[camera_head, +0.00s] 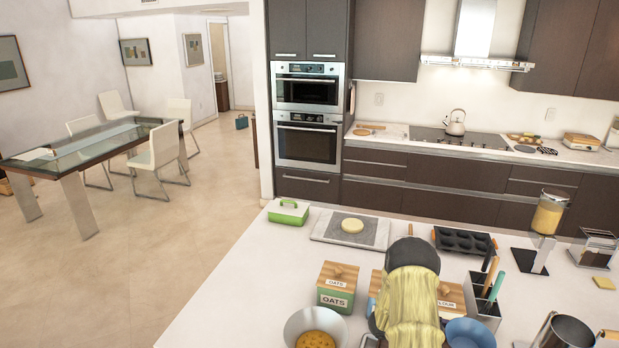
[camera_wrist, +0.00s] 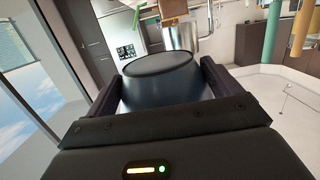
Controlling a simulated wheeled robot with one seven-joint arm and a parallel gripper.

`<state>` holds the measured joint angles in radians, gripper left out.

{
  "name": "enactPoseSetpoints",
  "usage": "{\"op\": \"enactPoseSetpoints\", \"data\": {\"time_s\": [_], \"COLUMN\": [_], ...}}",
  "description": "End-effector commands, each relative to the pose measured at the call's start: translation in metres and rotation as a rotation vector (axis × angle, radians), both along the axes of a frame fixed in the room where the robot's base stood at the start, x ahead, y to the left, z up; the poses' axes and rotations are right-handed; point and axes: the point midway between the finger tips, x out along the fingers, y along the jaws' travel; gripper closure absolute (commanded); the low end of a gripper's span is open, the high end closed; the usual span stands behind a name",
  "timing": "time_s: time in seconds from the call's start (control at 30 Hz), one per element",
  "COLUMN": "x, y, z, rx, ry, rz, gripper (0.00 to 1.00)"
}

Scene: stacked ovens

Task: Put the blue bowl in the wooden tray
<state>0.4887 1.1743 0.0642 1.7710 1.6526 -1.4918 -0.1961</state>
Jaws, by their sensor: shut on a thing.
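My gripper (camera_wrist: 166,72) is shut on a round, dark bluish bowl, the blue bowl (camera_wrist: 162,92), with a finger on either side of it in the wrist view. In the head view a blue bowl (camera_head: 470,333) shows at the bottom, just right of my yellow arm and partly cut off by the frame. I cannot tell surely if it is the same bowl. My arm hides the gripper in that view. I cannot make out a wooden tray in either view.
A pale bowl with food (camera_head: 315,330), an oats box (camera_head: 337,287), a flour box (camera_head: 451,297), a utensil holder (camera_head: 481,303) and a steel pot (camera_head: 565,330) crowd the counter. A muffin tin (camera_head: 464,241) and green dish (camera_head: 288,212) stand farther back. The counter's left front is clear.

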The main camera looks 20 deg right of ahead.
Motion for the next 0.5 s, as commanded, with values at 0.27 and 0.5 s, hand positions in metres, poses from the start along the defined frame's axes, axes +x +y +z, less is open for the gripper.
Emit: {"op": "enactPoseSetpoints", "data": {"time_s": [0.27,0.5], "x": [0.055,0.109], "y": [0.017,0.054], "z": [-0.012,-0.02], "rx": [0.002,0.0], "ry": [0.0,0.0], "rz": [0.368,0.703], "gripper": [0.4,0.4]}}
